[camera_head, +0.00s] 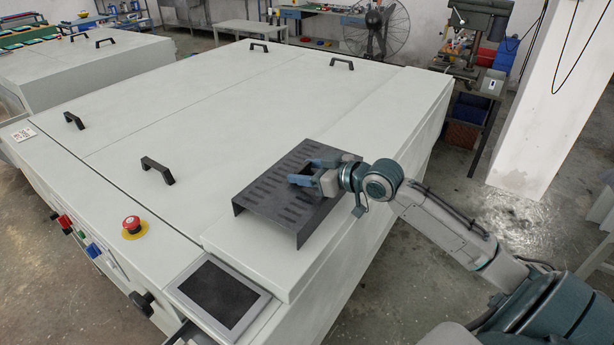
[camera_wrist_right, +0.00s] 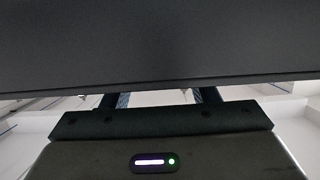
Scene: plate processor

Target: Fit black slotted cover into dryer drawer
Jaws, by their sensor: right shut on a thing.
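The black slotted cover (camera_head: 262,206) is on or just above the right end of the white machine's top in the head view; I cannot tell if it touches. Its rows of slots face up and its front edge is bent down. My right gripper (camera_head: 310,172) is at the cover's right part, shut on it. In the right wrist view the cover's dark face (camera_wrist_right: 160,45) fills the upper half, and the gripper's fingers (camera_wrist_right: 160,99) run up behind its lower edge. My left gripper is out of view. I cannot make out the dryer drawer clearly.
The white machine (camera_head: 190,110) has black handles on its lids. A red emergency button (camera_head: 132,226) and a dark screen (camera_head: 224,294) are at its front. A fan (camera_head: 378,35), a drill press (camera_head: 478,18) and a white pillar (camera_head: 545,110) stand behind.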

